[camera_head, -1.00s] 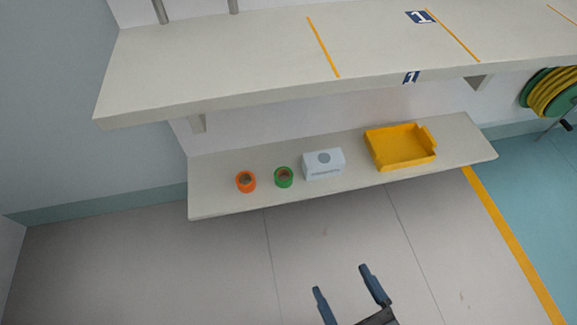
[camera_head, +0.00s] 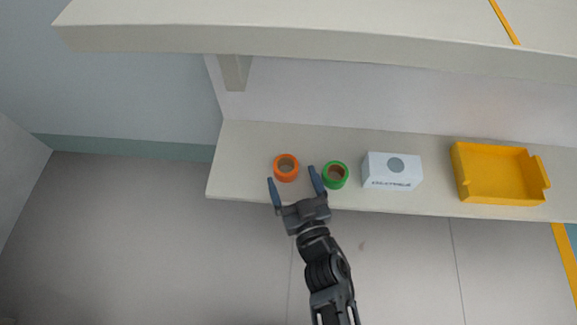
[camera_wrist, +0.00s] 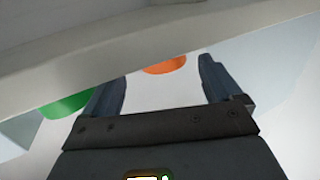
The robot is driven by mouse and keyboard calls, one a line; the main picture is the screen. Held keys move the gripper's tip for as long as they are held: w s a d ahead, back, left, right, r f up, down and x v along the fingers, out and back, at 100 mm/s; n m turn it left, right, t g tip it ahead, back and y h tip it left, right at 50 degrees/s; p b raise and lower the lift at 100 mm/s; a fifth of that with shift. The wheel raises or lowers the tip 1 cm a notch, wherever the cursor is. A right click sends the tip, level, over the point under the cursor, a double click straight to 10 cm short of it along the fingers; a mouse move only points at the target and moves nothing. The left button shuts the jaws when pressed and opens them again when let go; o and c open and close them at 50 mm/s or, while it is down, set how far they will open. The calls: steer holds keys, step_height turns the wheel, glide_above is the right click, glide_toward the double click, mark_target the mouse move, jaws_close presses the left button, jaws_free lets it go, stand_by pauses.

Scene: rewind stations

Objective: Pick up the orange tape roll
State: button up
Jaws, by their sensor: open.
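The orange tape roll (camera_head: 286,168) lies flat on the lower shelf (camera_head: 240,170), near its left end. My gripper (camera_head: 295,186) is open and empty, at the shelf's front edge in the head view, its fingers pointing at the shelf. The left finger is just below the orange roll in the picture. The right finger shows close to the left side of the green tape roll (camera_head: 335,175). In the wrist view, part of the orange roll (camera_wrist: 165,65) shows beyond and between the open fingers (camera_wrist: 160,80). Its upper part there is hidden behind a pale edge.
A white box (camera_head: 392,171) and a yellow tray (camera_head: 500,175) stand to the right on the same shelf. The green roll (camera_wrist: 70,104) also shows left of the fingers in the wrist view.

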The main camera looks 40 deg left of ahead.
mark_target(288, 172)
steer(key=b+x, duration=0.2)
steer(key=x, duration=0.1)
steer(key=shift+a+f, duration=0.15)
steer(key=shift+a, duration=0.3)
steer(key=shift+w+a, duration=0.4)
steer(key=shift+a, duration=0.1)
steer(key=c, duration=1)
steer(key=shift+r, duration=0.3)
steer(key=shift+c, duration=0.2)
